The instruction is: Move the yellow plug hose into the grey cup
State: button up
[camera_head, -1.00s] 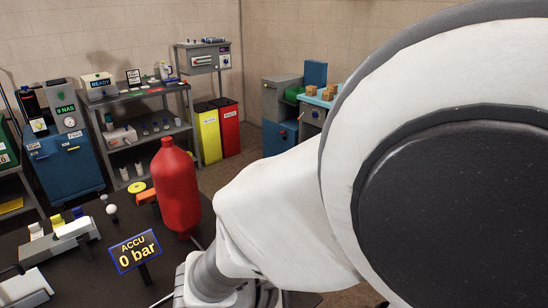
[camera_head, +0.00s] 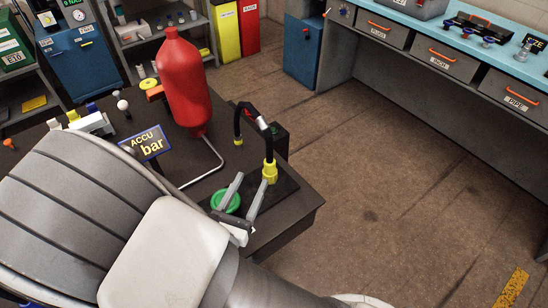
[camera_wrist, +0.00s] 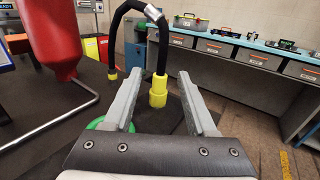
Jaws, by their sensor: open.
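The hose (camera_head: 247,106) is a black arch with a silver band and a yellow plug at each end, on the dark table corner. Its near yellow plug (camera_head: 270,172) stands upright; the far yellow end (camera_head: 238,141) is smaller. In the wrist view the near plug (camera_wrist: 158,92) appears between and beyond my fingertips. My gripper (camera_head: 248,192) is open and empty, just in front of the near plug, its fingers pointing towards it. A green round piece (camera_head: 226,202) lies left of the fingers, partly covered by one. I cannot make out a grey cup with certainty.
A red accumulator bottle (camera_head: 186,85) stands left of the hose, with a bent metal pipe (camera_head: 207,170). The pressure sign (camera_head: 146,144) is further left. Right of the table is open floor (camera_head: 400,190); a blue-topped workbench (camera_head: 450,45) runs behind.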

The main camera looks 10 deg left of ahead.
aim_at(267, 152)
jog(key=w, duration=0.6)
jog(key=w+d, duration=0.1)
jog(key=w, duration=0.2)
jog(key=shift+w, duration=0.1)
jog(key=w, duration=0.2)
jog(key=w+d, duration=0.1)
jog(key=w, duration=0.2)
jog(key=shift+w+f+p, duration=0.1)
jog(key=shift+w+p, duration=0.15)
jog(key=shift+p, duration=0.1)
grip_shut()
dwell(0.7)
